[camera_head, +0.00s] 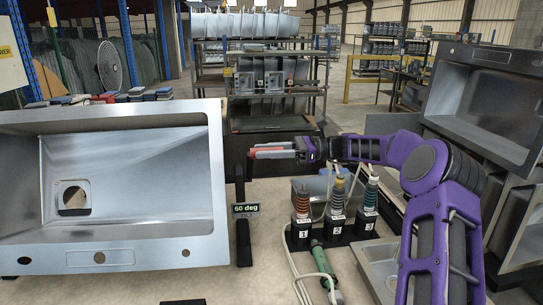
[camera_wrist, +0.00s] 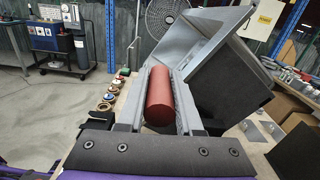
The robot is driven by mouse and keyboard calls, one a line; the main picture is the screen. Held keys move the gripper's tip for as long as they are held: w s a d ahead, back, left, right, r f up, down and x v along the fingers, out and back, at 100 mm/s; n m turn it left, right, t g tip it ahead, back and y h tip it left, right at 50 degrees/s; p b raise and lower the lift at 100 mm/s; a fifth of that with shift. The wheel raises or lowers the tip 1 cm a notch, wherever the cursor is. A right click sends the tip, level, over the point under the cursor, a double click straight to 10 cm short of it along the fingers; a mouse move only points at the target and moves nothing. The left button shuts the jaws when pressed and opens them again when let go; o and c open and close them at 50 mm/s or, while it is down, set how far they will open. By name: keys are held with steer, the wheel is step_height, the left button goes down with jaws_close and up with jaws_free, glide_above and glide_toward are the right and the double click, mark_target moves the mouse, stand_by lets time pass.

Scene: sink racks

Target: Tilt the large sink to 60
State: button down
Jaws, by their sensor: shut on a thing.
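The large sink (camera_head: 130,190), a grey steel basin with a round drain hole, stands tilted at the left with its open side facing my body camera. Its grey side also shows in the wrist view (camera_wrist: 205,45). A small display beside it (camera_head: 246,209) reads "60 deg". My gripper (camera_head: 272,151) is right of the sink's upper right corner, pointing left. It is shut on a red cylindrical handle (camera_wrist: 159,95), which lies between the two grey fingers. How the handle joins the sink is hidden.
More steel sinks (camera_head: 490,100) are racked at the right.

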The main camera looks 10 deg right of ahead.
steer(key=shift+w, duration=0.3)
steer(key=c, duration=0.6)
jaws_free()
steer(key=shift+w+f, duration=0.1)
steer(key=shift+d, duration=0.15)
steer(key=d, duration=1.7)
steer(key=shift+d, duration=0.1)
